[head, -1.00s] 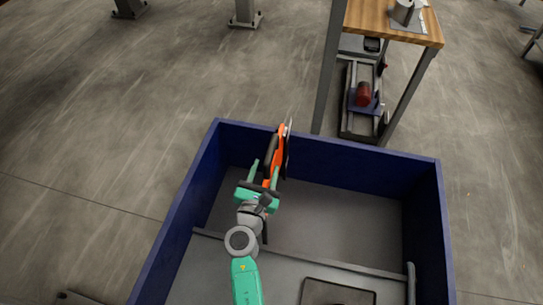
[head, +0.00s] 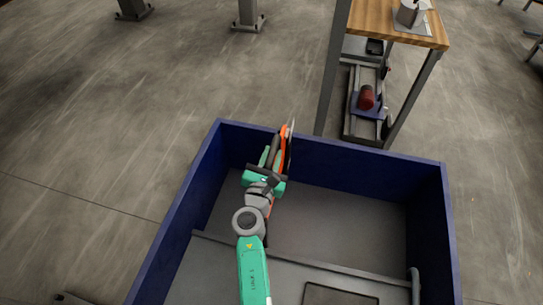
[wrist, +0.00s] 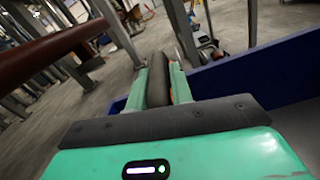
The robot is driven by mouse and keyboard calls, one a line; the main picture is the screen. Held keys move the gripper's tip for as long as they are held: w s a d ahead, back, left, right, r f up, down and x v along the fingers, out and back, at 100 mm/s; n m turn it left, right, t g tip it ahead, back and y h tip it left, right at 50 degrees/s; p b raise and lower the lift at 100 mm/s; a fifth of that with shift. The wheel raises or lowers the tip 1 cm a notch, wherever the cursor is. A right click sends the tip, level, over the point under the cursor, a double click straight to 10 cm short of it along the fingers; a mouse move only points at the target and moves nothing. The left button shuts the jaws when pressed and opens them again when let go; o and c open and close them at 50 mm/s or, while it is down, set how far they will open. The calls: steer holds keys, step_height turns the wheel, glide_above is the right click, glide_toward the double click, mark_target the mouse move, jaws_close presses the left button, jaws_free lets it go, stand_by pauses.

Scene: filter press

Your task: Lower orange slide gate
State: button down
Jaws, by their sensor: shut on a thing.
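The orange slide gate (head: 284,131) shows as a narrow orange piece with a dark part and a thin pale edge, near the far wall of a blue bin in the head view. My gripper (head: 269,158) is at its near side. In the wrist view my gripper (wrist: 158,72) has its two green fingers on either side of a dark rounded bar (wrist: 157,82), shut on it. A sliver of the orange gate (wrist: 178,49) shows by the right finger. My gripper and wrist hide most of the gate's lower part.
The blue bin's walls (head: 365,165) surround my arm, with a grey floor (head: 330,220) open to the right. A wooden-topped table (head: 390,22) stands beyond the far wall. In the wrist view a reddish-brown beam (wrist: 45,52) crosses the upper left.

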step_height(320, 180, down, 5)
steer(key=b, duration=0.4)
steer(key=shift+r, duration=0.5)
steer(key=c, duration=1.3)
jaws_free()
steer(key=shift+a, duration=0.15)
steer(key=p+v, duration=0.3)
steer(key=v, duration=0.4)
steer(key=shift+s, duration=0.4)
